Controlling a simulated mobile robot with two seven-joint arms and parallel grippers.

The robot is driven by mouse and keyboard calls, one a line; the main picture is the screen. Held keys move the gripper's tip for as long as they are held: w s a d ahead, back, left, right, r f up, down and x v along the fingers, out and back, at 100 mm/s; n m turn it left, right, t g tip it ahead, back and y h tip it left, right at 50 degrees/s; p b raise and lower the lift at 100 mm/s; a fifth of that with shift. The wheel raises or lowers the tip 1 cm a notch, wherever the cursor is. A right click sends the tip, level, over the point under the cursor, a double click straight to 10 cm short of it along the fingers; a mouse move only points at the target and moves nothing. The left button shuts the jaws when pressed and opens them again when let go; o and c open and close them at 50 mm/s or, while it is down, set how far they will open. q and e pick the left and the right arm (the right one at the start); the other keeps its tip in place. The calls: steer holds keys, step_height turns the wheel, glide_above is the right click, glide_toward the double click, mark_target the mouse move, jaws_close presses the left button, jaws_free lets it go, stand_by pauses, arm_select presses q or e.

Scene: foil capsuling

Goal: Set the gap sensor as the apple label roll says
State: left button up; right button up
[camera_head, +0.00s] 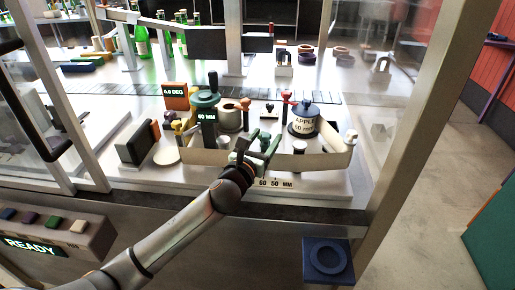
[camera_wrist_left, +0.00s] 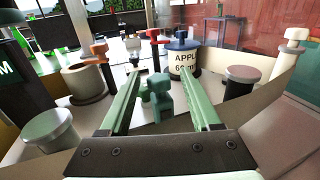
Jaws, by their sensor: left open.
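The apple label roll (camera_head: 303,124) is white with a dark blue top and reads "APPLE 60 mm"; it also shows in the left wrist view (camera_wrist_left: 184,62). A scale (camera_head: 275,183) on the front edge shows "60 50 MM". A small green block with a knob, perhaps the gap sensor (camera_wrist_left: 158,98), stands between the fingers of my left gripper (camera_wrist_left: 150,80). My left gripper (camera_head: 260,149) is open, with one green finger on each side of the block; I cannot tell whether they touch it. My arm hides part of the scale. My right gripper is not in view.
A dark display (camera_head: 207,116) appears to read "40 MM", and an orange one (camera_head: 174,92) "0.0 DEG". A pale curved band (camera_head: 320,160) runs along the front. Posts and rollers crowd the station. Metal frame posts (camera_head: 425,85) flank the opening. A READY panel (camera_head: 35,246) is lower left.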

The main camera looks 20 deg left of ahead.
arm_select(q)
steer(key=s, duration=1.2)
steer(key=shift+a+b, duration=0.2)
steer(key=shift+b, duration=0.2)
steer(key=shift+s, duration=0.1)
